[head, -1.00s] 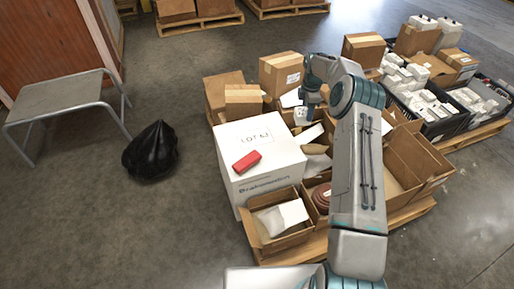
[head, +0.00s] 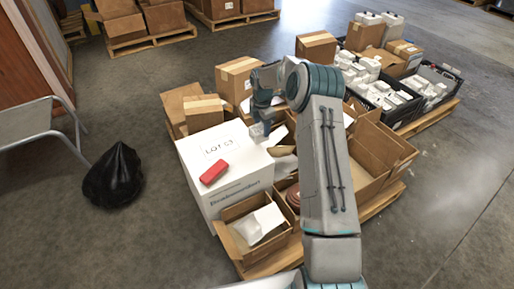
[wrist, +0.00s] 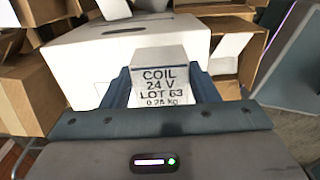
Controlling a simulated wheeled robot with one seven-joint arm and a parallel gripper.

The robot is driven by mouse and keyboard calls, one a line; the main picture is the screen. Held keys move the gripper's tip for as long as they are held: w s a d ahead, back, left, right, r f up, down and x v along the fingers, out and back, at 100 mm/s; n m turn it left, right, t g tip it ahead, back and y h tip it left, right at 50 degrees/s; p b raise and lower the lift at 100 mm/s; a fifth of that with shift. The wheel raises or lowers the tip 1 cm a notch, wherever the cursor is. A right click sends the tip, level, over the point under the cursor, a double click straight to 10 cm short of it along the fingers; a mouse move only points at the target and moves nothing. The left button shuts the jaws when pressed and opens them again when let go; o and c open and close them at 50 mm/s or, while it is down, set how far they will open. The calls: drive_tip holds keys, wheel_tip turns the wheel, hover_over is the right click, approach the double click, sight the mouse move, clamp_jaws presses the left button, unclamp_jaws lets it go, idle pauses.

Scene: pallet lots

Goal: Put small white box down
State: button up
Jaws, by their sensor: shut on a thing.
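My gripper (head: 262,118) is shut on a small white box (wrist: 161,79). The box's face reads "COIL 24 V LOT 63 0.25 kg" in the wrist view. In the head view the small white box (head: 257,131) shows partly, below my gripper. It is near the right back edge of a large white carton (head: 199,150) marked with a lot label. In the wrist view the large carton (wrist: 95,60) stands behind the held box. I cannot tell whether the held box touches anything.
A red block (head: 214,173) lies on the large carton's top. Open brown cartons surround it, one with white packing (head: 258,224) in front. Black crates (head: 385,98) of white boxes stand at the back right. A black bag (head: 114,176) and a grey table (head: 35,122) are left.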

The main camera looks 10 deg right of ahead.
sight(258, 136)
drive_tip(key=s+f, duration=0.1)
drive_tip(key=s+a+f, duration=0.1)
drive_tip(key=s+a, duration=0.1)
drive_tip(key=s, duration=0.1)
drive_tip(key=shift+a+f+b, duration=0.25)
drive_tip(key=shift+f+b, duration=0.1)
drive_tip(key=shift+f, duration=0.05)
drive_tip(key=shift+w+f+b, duration=0.1)
drive_tip(key=shift+f+b, duration=0.35)
drive_tip(key=shift+f, duration=1.5)
drive_tip(key=shift+f, duration=0.15)
drive_tip(key=o, duration=1.2)
drive_tip(key=shift+c, duration=0.2)
